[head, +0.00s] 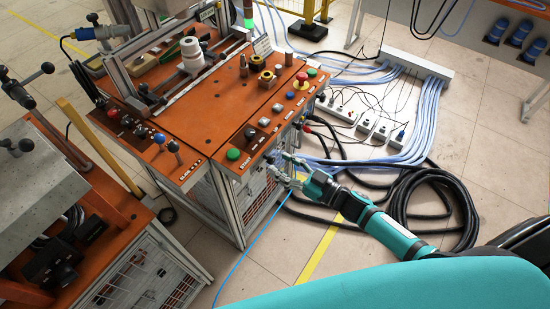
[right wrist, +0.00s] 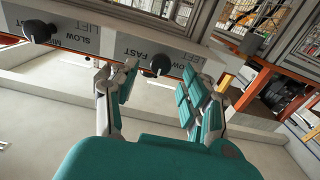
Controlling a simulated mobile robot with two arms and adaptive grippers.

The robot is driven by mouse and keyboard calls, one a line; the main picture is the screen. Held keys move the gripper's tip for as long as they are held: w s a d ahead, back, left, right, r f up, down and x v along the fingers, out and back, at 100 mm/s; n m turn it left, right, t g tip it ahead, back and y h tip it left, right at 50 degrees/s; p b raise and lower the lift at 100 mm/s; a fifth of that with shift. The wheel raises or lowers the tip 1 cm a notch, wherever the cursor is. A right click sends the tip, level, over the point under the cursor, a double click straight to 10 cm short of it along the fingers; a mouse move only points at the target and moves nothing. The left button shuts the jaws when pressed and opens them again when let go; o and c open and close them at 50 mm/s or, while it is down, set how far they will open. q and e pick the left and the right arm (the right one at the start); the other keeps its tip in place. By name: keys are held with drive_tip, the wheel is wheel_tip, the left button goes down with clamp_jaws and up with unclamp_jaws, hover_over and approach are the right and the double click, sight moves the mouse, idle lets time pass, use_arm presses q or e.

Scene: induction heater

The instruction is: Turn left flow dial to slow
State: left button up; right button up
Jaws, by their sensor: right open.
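In the right wrist view, a black round dial (right wrist: 160,65) sits on a grey label strip (right wrist: 190,55) with upside-down lettering. I can read FAST beside it, and SLOW and LEFT or LIFT nearby. A second black dial (right wrist: 38,31) sits farther left on the strip. My right gripper (right wrist: 158,88) is open, its fingers on either side of the first dial in the picture. I cannot tell whether they touch it. In the head view my right gripper (head: 285,178) is low beside the machine's right side, where the dials are hidden. My left gripper is not in view.
The orange-topped machine (head: 215,110) carries buttons and knobs, including a green button (head: 233,154) and a red one (head: 302,76). Black cables (head: 445,190) coil on the floor at right. An orange-topped cart (head: 110,225) stands at left. Power strips (head: 360,122) lie behind.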

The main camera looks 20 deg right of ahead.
sight(273, 161)
drive_tip(key=shift+x, duration=1.6)
clamp_jaws()
